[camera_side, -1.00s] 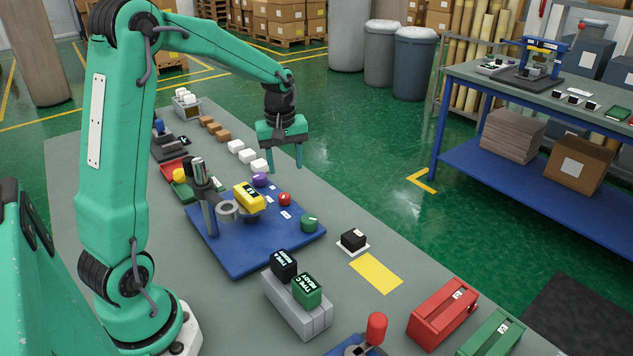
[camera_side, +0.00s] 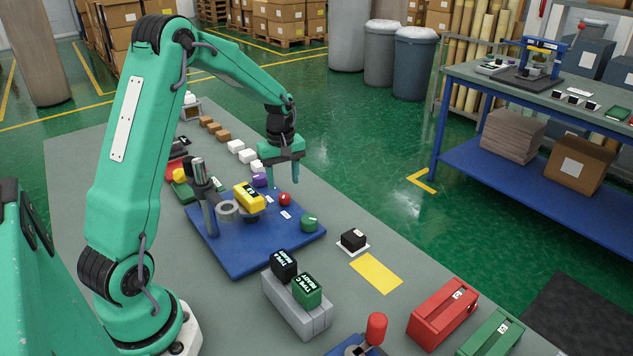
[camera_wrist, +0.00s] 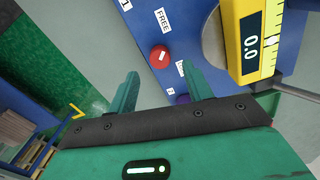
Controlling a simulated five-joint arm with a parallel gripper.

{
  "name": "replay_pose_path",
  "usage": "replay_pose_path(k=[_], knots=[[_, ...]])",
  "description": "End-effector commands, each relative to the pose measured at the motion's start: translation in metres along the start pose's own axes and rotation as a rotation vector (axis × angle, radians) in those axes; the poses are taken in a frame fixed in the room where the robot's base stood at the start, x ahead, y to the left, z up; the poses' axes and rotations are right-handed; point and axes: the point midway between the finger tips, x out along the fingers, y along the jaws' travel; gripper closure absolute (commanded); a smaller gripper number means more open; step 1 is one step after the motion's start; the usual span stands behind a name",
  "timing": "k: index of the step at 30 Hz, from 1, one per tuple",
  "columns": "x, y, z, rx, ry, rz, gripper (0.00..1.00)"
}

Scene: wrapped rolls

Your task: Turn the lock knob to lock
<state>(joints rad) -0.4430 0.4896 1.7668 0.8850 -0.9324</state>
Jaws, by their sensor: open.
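The red knob (camera_side: 285,198) stands on the blue base plate (camera_side: 240,256). In the wrist view the red knob (camera_wrist: 158,58) has a small white mark on top. A label reading FREE (camera_wrist: 163,20) lies on one side of it, and a second label (camera_wrist: 181,69) is partly hidden by a finger. My gripper (camera_side: 283,176) is open and empty, above and just behind the red knob in the side view. In the wrist view its fingertips (camera_wrist: 160,70) point toward the knob, apart from it.
A purple knob (camera_side: 260,180) and a green knob (camera_side: 309,223) are also on the plate. White blocks (camera_side: 243,152) lie behind my gripper.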

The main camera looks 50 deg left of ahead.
Motion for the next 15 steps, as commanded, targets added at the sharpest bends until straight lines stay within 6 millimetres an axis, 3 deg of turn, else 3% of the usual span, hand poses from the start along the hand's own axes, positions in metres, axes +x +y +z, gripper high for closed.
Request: replay_pose_path(k=[6,15], knots=[[0.029,-0.001,0.001,0.000,-0.002,-0.003,0.50],[0.049,0.000,0.000,0.000,0.000,-0.001,0.50]])
